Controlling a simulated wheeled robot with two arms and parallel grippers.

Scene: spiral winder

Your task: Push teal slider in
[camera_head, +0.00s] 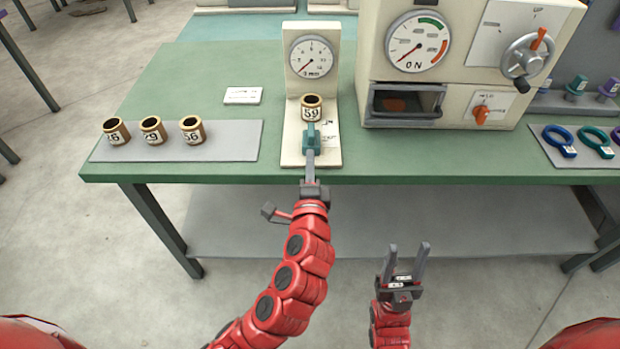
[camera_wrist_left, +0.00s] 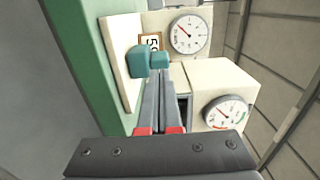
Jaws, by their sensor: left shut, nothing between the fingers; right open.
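The teal slider (camera_head: 311,138) sits at the front of a cream gauge stand (camera_head: 292,150) on the green table. Just behind it on the stand is a brass ring labelled 59 (camera_head: 311,107). My left gripper (camera_head: 310,155) is shut and empty, with its fingertips at the front of the slider; I cannot tell if they touch. The left wrist view shows the teal slider (camera_wrist_left: 148,60) just beyond the closed fingers (camera_wrist_left: 160,75), with the ring partly hidden behind it. My right gripper (camera_head: 408,250) is open and empty, in front of the table and below its edge.
Several brass rings (camera_head: 152,129) stand on a grey mat (camera_head: 225,140) at the left. A cream machine (camera_head: 460,60) with a dial, drawer and crank stands right of the gauge stand. Coloured loops (camera_head: 594,140) lie at the far right. The table between mat and stand is clear.

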